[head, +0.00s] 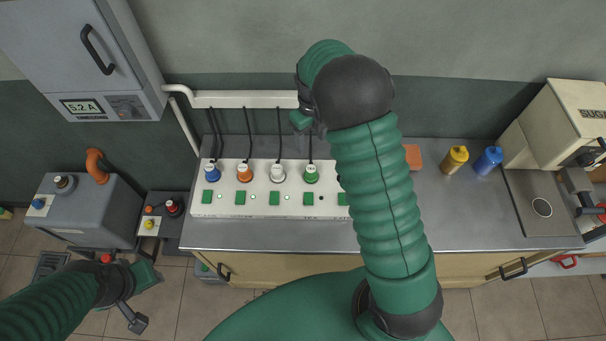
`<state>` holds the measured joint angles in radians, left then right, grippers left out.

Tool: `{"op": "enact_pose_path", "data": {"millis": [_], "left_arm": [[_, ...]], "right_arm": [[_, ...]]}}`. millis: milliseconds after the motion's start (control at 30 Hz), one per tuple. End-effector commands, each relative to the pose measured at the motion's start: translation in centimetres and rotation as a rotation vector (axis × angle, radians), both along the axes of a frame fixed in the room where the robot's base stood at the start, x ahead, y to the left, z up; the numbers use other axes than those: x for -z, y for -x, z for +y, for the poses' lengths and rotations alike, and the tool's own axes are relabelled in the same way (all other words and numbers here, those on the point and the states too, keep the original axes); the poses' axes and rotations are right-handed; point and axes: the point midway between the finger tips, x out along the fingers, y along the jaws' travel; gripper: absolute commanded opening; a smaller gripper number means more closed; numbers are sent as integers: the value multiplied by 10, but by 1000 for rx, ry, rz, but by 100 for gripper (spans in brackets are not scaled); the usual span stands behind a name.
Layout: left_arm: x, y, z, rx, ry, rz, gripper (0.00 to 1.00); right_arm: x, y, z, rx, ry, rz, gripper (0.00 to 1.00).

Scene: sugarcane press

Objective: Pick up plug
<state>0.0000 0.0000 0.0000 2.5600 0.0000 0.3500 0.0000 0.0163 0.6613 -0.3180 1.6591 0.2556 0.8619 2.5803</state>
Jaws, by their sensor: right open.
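Several plugs with black cables stand in a row on a white panel (225,201) on the counter: a blue plug (212,172), an orange plug (244,172), a white plug (278,173) and a green plug (311,174). My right forearm hides the panel's right end. My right gripper (303,122) is open, near the white cable duct behind and above the green plug, apart from the plugs. Its fingers are partly hidden by my wrist. My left gripper (143,294) is low at the left, away from the panel; its jaw opening is unclear.
The cables drop from a white duct (235,99) along the wall. A grey machine (85,209) and a wall cabinet (75,40) are at left. The counter front (270,235) is clear.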

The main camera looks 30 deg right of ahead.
Motion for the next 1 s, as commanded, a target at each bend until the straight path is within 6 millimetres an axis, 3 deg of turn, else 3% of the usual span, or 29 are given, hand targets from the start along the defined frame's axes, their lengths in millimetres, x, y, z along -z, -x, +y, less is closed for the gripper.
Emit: {"op": "enact_pose_path", "data": {"millis": [400, 667, 833, 1000], "left_arm": [[-11, 0, 0, 0, 0, 0, 36], [-21, 0, 0, 0, 0, 0, 36], [-30, 0, 0, 0, 0, 0, 36], [-30, 0, 0, 0, 0, 0, 36]], "right_arm": [[95, 2, 0, 2, -1, 4, 59], [126, 4, 0, 1, -2, 2, 59], [157, 5, 0, -1, -1, 1, 59], [166, 4, 0, 1, 0, -2, 59]]}}
